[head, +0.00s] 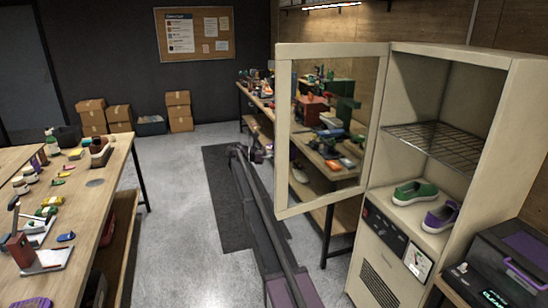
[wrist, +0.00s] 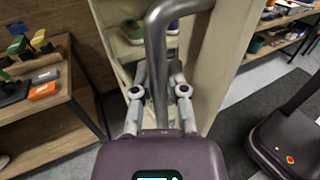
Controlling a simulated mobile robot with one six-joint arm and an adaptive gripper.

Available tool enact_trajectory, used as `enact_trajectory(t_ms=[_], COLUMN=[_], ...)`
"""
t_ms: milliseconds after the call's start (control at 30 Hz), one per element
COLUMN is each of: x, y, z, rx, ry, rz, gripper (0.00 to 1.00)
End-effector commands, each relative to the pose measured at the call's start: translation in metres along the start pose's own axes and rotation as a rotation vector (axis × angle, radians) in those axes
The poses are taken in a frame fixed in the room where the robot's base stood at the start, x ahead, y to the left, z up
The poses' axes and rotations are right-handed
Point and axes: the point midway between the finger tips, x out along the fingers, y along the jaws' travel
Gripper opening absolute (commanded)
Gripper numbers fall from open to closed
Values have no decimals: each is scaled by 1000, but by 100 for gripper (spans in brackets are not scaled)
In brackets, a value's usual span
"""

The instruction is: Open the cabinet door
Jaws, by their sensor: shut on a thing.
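The cream cabinet (head: 400,225) stands at the right in the head view. Its door (head: 283,190), a cream frame around a clear pane, stands wide open, swung out to the left from the cabinet front. In the wrist view the bent grey metal handle (wrist: 158,35) runs between the two fingers of my gripper (wrist: 160,75), which is shut on it. The door frame (wrist: 222,60) shows just right of the handle. In the head view my gripper (head: 262,154) is small and dark beside the door's free left edge; its fingers are hard to make out there.
A green shoe (head: 415,192) and a purple shoe (head: 440,217) are inside the cabinet below a wire shelf (head: 435,140). A workbench (head: 255,97) with tools runs behind the door. A cluttered table (head: 95,185) is at left. Grey floor (head: 175,215) lies clear between.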

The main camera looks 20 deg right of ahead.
Motion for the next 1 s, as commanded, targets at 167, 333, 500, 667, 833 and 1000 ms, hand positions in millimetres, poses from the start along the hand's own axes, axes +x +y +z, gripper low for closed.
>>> enact_trajectory(t_ms=[167, 333, 500, 667, 833, 1000], x=[-4, -9, -10, -11, -15, -24], y=[0, -2, -3, -3, -3, -6], z=[0, 0, 0, 0, 0, 0], rx=[0, 0, 0, 1, 6, 21], ry=[0, 0, 0, 1, 7, 24], rz=[7, 11, 12, 15, 47, 110], gripper=[33, 54, 54, 9, 0, 0])
